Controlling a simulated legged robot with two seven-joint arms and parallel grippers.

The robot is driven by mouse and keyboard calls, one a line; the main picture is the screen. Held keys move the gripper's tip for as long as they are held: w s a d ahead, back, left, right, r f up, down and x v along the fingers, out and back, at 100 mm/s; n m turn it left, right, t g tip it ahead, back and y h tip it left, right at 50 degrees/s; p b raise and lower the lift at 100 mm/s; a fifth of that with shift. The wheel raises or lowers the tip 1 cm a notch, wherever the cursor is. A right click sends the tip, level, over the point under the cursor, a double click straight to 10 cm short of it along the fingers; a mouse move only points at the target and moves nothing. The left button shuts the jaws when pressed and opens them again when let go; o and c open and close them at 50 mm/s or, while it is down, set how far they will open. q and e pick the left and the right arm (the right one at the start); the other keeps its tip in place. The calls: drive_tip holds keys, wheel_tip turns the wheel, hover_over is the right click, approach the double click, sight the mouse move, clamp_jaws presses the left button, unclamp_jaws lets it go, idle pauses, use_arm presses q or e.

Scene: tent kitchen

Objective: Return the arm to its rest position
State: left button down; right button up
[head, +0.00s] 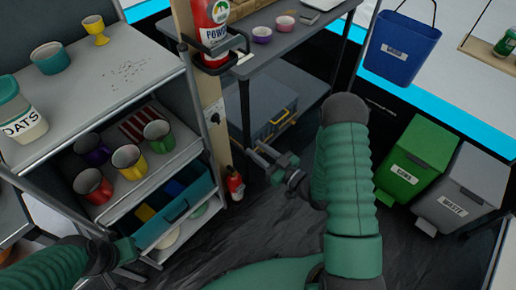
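My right arm, green with dark joints, rises from the bottom centre and bends at a dark elbow. Its gripper (265,160) hangs over the dark floor in front of the grey table. I see nothing held in it, but its finger gap is too small to make out. My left arm enters at the lower left. Its gripper (128,252) is close to the lower left of the teal drawer (190,213); I cannot tell whether they touch. The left fingers are too unclear to judge.
A shelf unit (125,75) with cups and an oats jar (22,120) stands at the left. A fire extinguisher (235,184) is near the post. Green bin (415,160) and grey bin (462,190) stand right. A blue bucket (400,50) hangs above. Floor at centre is clear.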

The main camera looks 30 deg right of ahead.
idle(0.3)
drive_tip(key=s+a+r+m+g+h+p, duration=0.1)
drive_tip(key=s+a+r+m+g+h, duration=0.15)
drive_tip(key=s+g, duration=0.5)
drive_tip(key=s+a+r+m+g+h+p, duration=0.1)
drive_tip(key=s+a+r+g+h+p, duration=0.2)
drive_tip(key=s+g, duration=0.45)
wheel_tip(320, 180, up, 28)
drive_tip(key=p, duration=2.6)
drive_tip(key=shift+s+d+r+t+h, duration=0.15)
drive_tip(key=shift+s+t+h, duration=0.15)
drive_tip(key=shift+s+h, duration=0.1)
